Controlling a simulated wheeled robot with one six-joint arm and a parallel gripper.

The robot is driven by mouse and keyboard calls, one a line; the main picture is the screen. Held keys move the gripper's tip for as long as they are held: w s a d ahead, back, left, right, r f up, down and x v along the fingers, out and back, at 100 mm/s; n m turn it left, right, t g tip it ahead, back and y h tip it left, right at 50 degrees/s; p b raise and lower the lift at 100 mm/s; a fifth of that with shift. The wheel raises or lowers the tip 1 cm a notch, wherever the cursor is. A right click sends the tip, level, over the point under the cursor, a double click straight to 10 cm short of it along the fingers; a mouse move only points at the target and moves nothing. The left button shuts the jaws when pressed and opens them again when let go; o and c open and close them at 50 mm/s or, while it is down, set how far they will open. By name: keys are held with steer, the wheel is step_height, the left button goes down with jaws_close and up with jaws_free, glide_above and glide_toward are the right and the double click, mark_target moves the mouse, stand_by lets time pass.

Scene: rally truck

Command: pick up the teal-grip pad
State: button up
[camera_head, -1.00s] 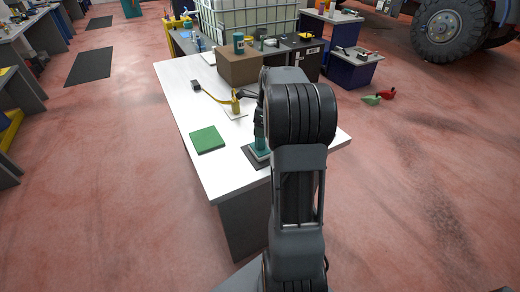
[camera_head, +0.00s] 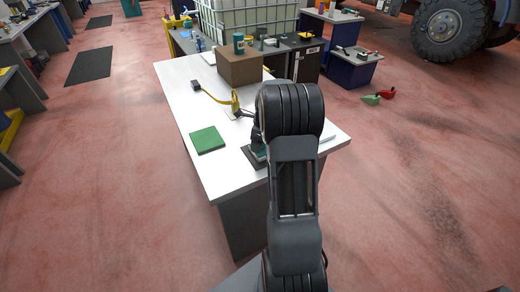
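The teal-grip pad (camera_head: 257,151) sits on a dark square mat (camera_head: 252,160) near the front edge of the white table (camera_head: 215,174). Only a sliver of its teal and pale body shows, as my arm covers the rest. My gripper (camera_head: 245,114) is mostly hidden behind my arm. A dark part of it juts out left, above and behind the pad in the picture, next to a yellow upright item (camera_head: 235,102). I cannot see both fingertips or whether they touch anything.
A green square (camera_head: 207,139) lies left of the mat. A yellow strap (camera_head: 213,97) runs to a small black block (camera_head: 196,86). A brown box (camera_head: 240,68) with a teal can (camera_head: 239,43) stands at the back. The table's left front is bare.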

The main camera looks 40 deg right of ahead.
steer(key=shift+c, duration=0.3)
steer(key=c, duration=1.1)
steer(key=shift+r, duration=0.2)
steer(key=shift+r, duration=0.6)
steer(key=w+d+r+p, duration=0.1)
steer(key=w+d+r, duration=0.2)
steer(key=d+r, duration=0.8)
steer(key=shift+w+d+r, duration=0.25)
steer(key=shift+w+d, duration=0.05)
steer(key=shift+d, duration=1)
